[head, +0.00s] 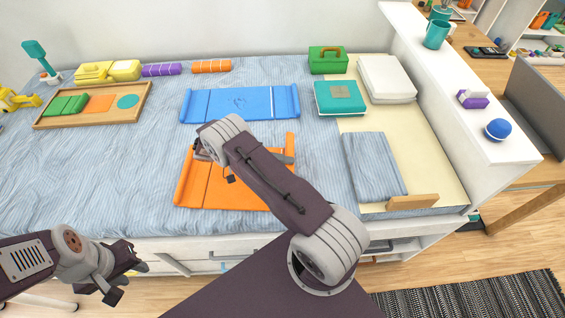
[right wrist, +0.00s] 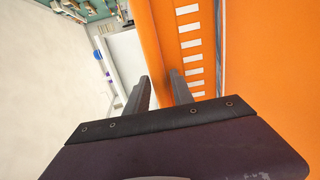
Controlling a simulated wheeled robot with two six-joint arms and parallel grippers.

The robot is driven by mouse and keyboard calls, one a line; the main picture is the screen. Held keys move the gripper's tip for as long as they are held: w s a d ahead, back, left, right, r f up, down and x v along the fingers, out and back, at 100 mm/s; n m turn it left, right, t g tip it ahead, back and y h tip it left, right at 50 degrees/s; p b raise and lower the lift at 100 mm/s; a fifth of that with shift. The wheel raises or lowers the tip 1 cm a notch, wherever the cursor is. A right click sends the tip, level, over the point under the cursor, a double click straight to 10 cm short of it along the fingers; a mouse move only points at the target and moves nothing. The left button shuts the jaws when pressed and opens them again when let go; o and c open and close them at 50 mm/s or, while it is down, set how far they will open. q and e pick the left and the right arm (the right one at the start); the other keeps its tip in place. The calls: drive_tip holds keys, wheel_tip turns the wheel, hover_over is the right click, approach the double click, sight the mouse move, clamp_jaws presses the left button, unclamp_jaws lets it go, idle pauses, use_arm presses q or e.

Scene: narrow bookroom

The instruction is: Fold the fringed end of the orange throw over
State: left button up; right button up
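The orange throw (head: 222,188) lies on the striped bed cover, with raised strips along its left and right ends. My right arm hides its middle. My right gripper (head: 289,159) is mostly hidden behind my arm; its grey fingertips show by the throw's right end. In the right wrist view, my right gripper (right wrist: 161,85) has its fingers apart, with orange showing between them. There the throw (right wrist: 292,60) has a row of white bars, likely the fringe (right wrist: 191,45), and a grey line. I cannot tell whether the fingers touch it. My left gripper (head: 130,275) is open and empty, in front of the bed.
A blue folded throw (head: 240,103) lies behind the orange one. A wooden tray (head: 140,90) sits at the far left. A teal box (head: 340,97), green case (head: 328,60), white stack (head: 387,78) and folded striped cloth (head: 374,165) lie right. A white ledge (head: 450,75) bounds the bed's right side.

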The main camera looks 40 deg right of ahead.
drive_tip(key=shift+w+a+b, duration=0.25)
drive_tip(key=shift+a+b, duration=0.05)
drive_tip(key=shift+b, duration=0.2)
drive_tip(key=b+v, duration=0.4)
drive_tip(key=v, duration=0.1)
drive_tip(key=shift+a+r+b, duration=0.1)
drive_tip(key=shift+b, duration=0.2)
drive_tip(key=o, duration=0.5)
drive_tip(key=shift+o, duration=0.2)
drive_tip(key=shift+r, duration=0.1)
wheel_tip(320, 180, up, 8)
drive_tip(key=p, duration=0.7)
